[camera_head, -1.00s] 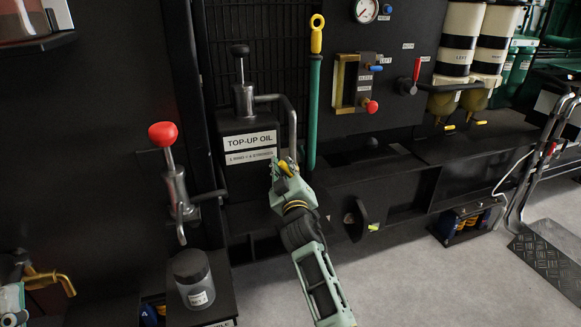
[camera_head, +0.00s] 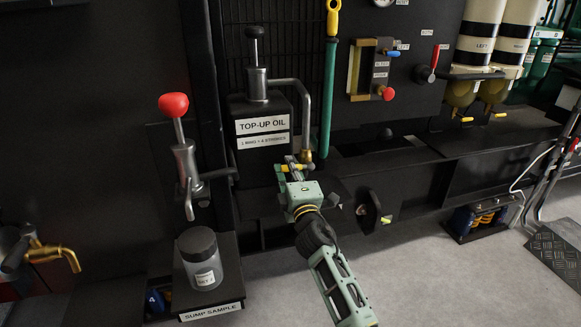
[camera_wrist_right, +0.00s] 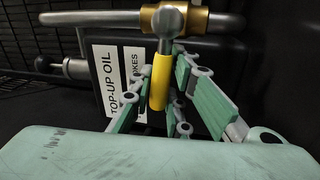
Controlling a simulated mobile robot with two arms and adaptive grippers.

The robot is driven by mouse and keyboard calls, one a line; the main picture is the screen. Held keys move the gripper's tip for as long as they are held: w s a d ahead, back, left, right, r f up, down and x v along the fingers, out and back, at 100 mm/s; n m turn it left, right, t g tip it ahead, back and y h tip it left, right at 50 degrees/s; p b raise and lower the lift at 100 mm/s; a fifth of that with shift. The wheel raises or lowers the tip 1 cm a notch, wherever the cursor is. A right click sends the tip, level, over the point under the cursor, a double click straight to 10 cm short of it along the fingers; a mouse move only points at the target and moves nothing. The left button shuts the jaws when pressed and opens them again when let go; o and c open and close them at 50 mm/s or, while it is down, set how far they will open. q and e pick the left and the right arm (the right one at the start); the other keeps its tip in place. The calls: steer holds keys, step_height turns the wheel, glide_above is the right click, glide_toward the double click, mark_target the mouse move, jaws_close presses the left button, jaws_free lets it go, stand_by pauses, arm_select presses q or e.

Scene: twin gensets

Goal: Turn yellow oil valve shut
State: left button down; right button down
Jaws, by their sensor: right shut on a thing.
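The yellow oil valve handle (camera_head: 293,167) is a short lever beside a brass valve body (camera_head: 306,156), at the lower end of the bent grey pipe from the TOP-UP OIL tank (camera_head: 262,122). My right gripper (camera_head: 291,170) is shut on the yellow handle. In the right wrist view the yellow handle (camera_wrist_right: 159,82) hangs from a metal stem in front of the brass fitting (camera_wrist_right: 186,20), between the green fingers. The fingers partly hide the handle in the head view. My left gripper is not in view.
A red-knobbed pump (camera_head: 174,105) and a lidded sample jar (camera_head: 199,260) on a shelf are at the left. A green pole (camera_head: 327,100) stands close behind the valve. A brass tap (camera_head: 55,253) is at the far left. Grey floor (camera_head: 420,280) is clear at the lower right.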

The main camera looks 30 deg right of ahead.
steer(key=shift+a+f+n, duration=0.1)
steer(key=shift+f+n, duration=0.45)
steer(key=shift+n, duration=0.05)
steer(key=c, duration=1.6)
jaws_free()
steer(key=shift+c, duration=0.2)
steer(key=shift+r, duration=0.1)
steer(key=shift+s, duration=0.1)
steer(key=v, duration=1.2)
